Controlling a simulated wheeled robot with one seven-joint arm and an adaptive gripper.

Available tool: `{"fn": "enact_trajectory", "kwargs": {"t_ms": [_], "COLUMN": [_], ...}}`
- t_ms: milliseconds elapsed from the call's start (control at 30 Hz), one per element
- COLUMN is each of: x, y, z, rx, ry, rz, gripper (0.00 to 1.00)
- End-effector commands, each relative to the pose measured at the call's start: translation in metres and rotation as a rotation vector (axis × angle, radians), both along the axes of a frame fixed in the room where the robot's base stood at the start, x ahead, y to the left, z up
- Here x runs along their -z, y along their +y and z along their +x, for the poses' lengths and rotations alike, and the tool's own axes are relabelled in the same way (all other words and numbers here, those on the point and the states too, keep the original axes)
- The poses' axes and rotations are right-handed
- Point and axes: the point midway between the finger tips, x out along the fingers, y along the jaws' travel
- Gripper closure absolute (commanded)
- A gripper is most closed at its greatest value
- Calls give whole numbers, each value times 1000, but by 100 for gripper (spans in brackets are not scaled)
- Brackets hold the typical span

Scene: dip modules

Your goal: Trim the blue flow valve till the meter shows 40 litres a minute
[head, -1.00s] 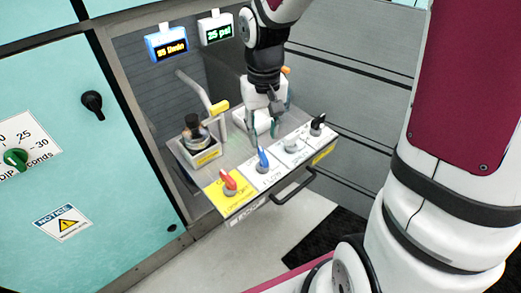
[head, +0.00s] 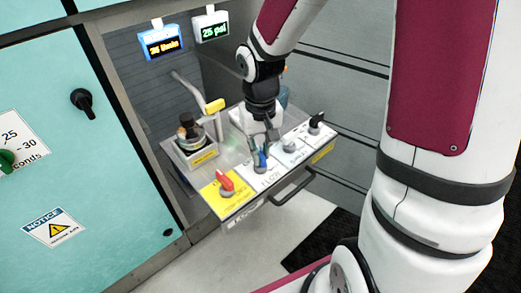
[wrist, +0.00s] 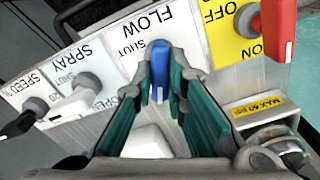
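The blue flow valve (head: 261,160) is a small lever knob on the panel's white FLOW plate, between the red knob and the white one. It also shows in the wrist view (wrist: 159,72), upright in the picture, at the far end between the fingertips. My gripper (head: 260,148) is at the valve; in the wrist view my gripper (wrist: 161,88) has its two green-padded fingers on either side of the knob, with gaps visible. The fingers look open; contact with the knob is not clear. The blue-framed meter (head: 160,42) shows amber digits, apparently 35, with a blurred unit.
A red ON/OFF knob (head: 225,182) on yellow, a white spray knob (head: 289,145) and a black speed knob (head: 316,122) share the panel. A yellow-handled lever (head: 215,106) stands behind. A white gauge (head: 211,26) reads 25 psi. A drawer handle (head: 292,187) juts out in front.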

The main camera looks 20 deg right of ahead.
Motion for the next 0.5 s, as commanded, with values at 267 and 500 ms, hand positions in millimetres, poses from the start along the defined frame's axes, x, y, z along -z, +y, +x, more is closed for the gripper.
{"fn": "enact_trajectory", "kwargs": {"t_ms": [267, 500], "x": [-1, -1], "y": [1, 0], "z": [-1, 0], "rx": [-38, -152], "ry": [2, 1], "rz": [0, 0], "gripper": [100, 100]}}
